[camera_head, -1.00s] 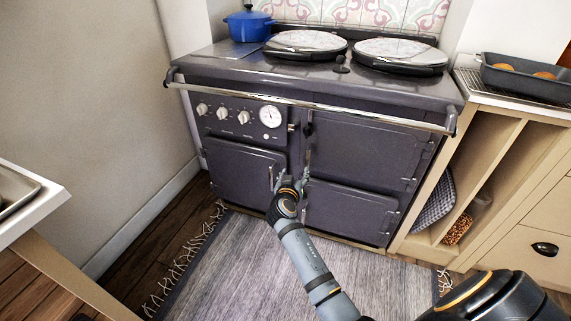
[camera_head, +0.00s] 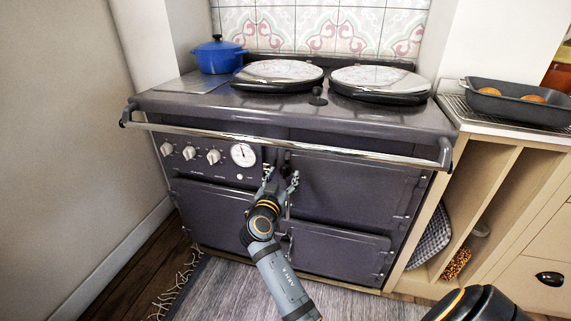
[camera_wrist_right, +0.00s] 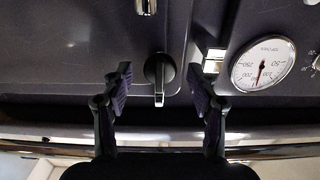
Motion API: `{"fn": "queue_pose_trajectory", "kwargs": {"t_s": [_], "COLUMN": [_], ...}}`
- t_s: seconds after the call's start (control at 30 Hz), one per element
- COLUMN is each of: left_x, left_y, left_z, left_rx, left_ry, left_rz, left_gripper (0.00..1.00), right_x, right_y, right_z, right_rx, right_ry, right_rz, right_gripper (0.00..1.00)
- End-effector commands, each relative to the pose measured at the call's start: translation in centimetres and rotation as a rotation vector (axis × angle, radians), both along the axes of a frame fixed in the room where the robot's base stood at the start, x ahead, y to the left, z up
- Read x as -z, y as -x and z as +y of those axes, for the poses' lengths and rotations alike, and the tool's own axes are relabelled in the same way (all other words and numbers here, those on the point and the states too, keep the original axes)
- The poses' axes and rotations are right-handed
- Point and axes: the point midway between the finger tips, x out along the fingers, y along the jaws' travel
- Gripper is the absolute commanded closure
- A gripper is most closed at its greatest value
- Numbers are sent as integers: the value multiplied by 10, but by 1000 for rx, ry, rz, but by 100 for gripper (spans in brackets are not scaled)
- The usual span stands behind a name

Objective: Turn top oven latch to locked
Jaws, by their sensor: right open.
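The top oven latch is a small black knob with a short lever. It shows in the head view (camera_head: 286,158) at the upper left edge of the top oven door (camera_head: 350,189), and in the right wrist view (camera_wrist_right: 160,70), where its lever points down the picture, toward the rail. My right gripper (camera_head: 281,181) is open in front of the stove. In the right wrist view its two fingers (camera_wrist_right: 160,84) appear on either side of the latch with clear gaps; I cannot tell how deep they reach. My left gripper is not in view.
A chrome rail (camera_head: 300,144) runs across the stove front above the latch. A round temperature gauge (camera_head: 243,154) and several white knobs sit left of it. A blue pot (camera_head: 218,56) stands on the stove top. A wooden counter adjoins on the right.

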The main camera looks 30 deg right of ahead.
Motion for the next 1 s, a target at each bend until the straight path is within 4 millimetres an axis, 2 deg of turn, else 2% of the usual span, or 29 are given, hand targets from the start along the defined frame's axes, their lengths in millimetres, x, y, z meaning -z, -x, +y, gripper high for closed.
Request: {"fn": "queue_pose_trajectory", "kwargs": {"t_s": [0.33, 0.77, 1.0], "left_x": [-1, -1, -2], "left_y": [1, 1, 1], "left_z": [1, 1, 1], "left_rx": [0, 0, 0], "left_ry": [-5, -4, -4], "left_rz": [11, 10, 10], "left_gripper": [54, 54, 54], "right_x": [1, 0, 0], "right_y": [1, 1, 1], "right_z": [0, 0, 0], "right_rx": [2, 2, 2], "right_ry": [-1, 0, 1], "right_rz": [1, 0, 2], "right_gripper": [41, 99, 100]}}
